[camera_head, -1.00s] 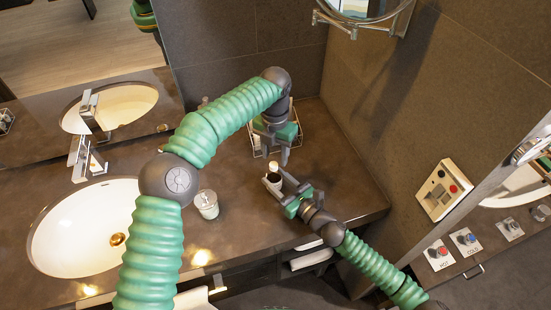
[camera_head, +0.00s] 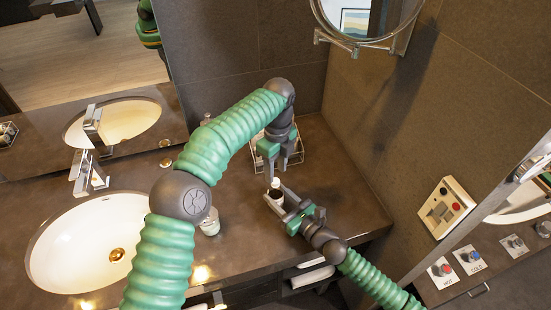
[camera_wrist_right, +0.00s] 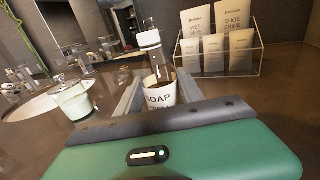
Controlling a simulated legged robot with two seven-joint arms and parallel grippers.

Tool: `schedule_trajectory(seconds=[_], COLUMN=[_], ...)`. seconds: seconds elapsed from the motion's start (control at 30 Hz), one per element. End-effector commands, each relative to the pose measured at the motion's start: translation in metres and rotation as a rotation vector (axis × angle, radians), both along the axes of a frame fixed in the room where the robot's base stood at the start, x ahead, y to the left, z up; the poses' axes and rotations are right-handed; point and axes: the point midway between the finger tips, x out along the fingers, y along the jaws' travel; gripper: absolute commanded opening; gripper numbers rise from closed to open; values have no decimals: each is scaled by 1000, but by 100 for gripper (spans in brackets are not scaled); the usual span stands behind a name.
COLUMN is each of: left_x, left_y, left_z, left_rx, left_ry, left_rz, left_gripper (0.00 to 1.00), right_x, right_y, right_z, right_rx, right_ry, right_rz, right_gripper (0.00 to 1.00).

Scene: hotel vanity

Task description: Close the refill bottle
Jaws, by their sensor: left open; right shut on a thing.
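The refill bottle (camera_head: 274,196) stands on the counter in the head view, with its white top showing. In the right wrist view the bottle (camera_wrist_right: 160,93) has a clear neck, a white "SOAP" label and dark contents. A white cap (camera_wrist_right: 148,39) shows at its top; I cannot tell whether it is seated. My right gripper (camera_head: 275,199) is shut on the bottle's body, one finger at each side. My left gripper (camera_head: 277,170) is open, its fingers pointing down just above and behind the bottle's top.
A wire rack (camera_wrist_right: 218,55) of sachets stands behind the bottle. A lidded glass jar (camera_head: 210,222) of pale liquid stands left of it, near the sink (camera_head: 85,250). A round mirror (camera_head: 365,15) hangs above. The counter's right corner is clear.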

Motion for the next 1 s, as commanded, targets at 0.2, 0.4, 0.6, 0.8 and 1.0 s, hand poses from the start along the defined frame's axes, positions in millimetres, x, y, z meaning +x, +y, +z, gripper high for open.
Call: schedule_trajectory(seconds=[0.2, 0.4, 0.6, 0.8, 1.0], left_x=[0, 1, 4, 6, 7], left_y=[1, 1, 1, 1, 1], left_z=[6, 15, 27, 34, 36], left_rx=[37, 58, 62, 59, 58], left_ry=[-17, -35, -48, -42, -40], left_rz=[739, 1433, 2097, 2498, 2579], left_gripper=[41, 41, 41, 41, 41], right_x=[0, 0, 0, 0, 0], right_y=[0, 0, 0, 0, 0], right_z=[-1, -1, -1, -1, 0], right_rx=[-1, -1, -1, -1, -1], right_ry=[1, 1, 1, 1, 1], right_rz=[-1, -1, -1, -1, -1], right_gripper=[0, 0, 0, 0, 0])
